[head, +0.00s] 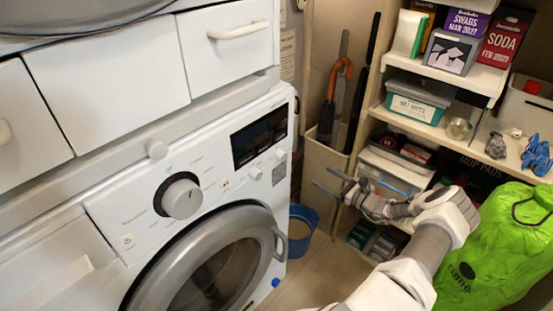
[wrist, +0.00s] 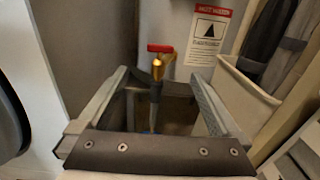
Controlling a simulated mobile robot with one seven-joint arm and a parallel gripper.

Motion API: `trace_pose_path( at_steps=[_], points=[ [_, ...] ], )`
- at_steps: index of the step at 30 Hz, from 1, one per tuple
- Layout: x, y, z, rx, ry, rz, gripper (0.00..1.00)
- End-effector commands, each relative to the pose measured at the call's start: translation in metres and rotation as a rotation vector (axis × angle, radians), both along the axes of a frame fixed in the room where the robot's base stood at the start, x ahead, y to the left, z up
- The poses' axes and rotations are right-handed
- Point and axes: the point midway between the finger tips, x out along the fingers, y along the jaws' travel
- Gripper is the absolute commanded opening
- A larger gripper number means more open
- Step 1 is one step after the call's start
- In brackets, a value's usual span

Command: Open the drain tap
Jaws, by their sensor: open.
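The drain tap shows in the wrist view, with a red handle (wrist: 160,48) across the top of a brass body (wrist: 158,68). A dark hose or pipe (wrist: 154,105) runs down below it. The tap stands against a grey upright surface, ahead of my gripper (wrist: 158,76). It appears between the two fingers, and I see no contact. In the head view my gripper (head: 321,176) is open and empty, reaching toward the gap between the washing machine and the shelves. The tap is not visible in the head view.
The white washing machine (head: 180,238) stands at the left. Shelves (head: 463,62) with boxes and a green bag (head: 490,255) are at the right. A beige bin (head: 321,160) holds umbrellas, and a blue bucket (head: 300,240) stands on the floor. A warning sign (wrist: 208,34) is beside the tap.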

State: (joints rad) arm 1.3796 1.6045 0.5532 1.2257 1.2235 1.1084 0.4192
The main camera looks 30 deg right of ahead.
Motion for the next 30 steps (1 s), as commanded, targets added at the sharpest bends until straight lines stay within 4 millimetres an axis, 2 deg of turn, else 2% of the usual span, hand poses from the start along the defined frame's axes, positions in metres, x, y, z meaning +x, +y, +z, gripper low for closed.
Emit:
trace_pose_path(
  at_steps=[4,8,24,30],
  points=[
    [0.001,-0.003,-0.001,0.014,0.007,-0.004,1.00],
    [0.016,0.003,-0.002,0.014,0.007,-0.002,1.00],
    [0.125,0.040,-0.003,0.010,0.004,-0.002,1.00],
    [0.152,0.049,-0.002,0.010,0.004,-0.002,1.00]
  ],
)
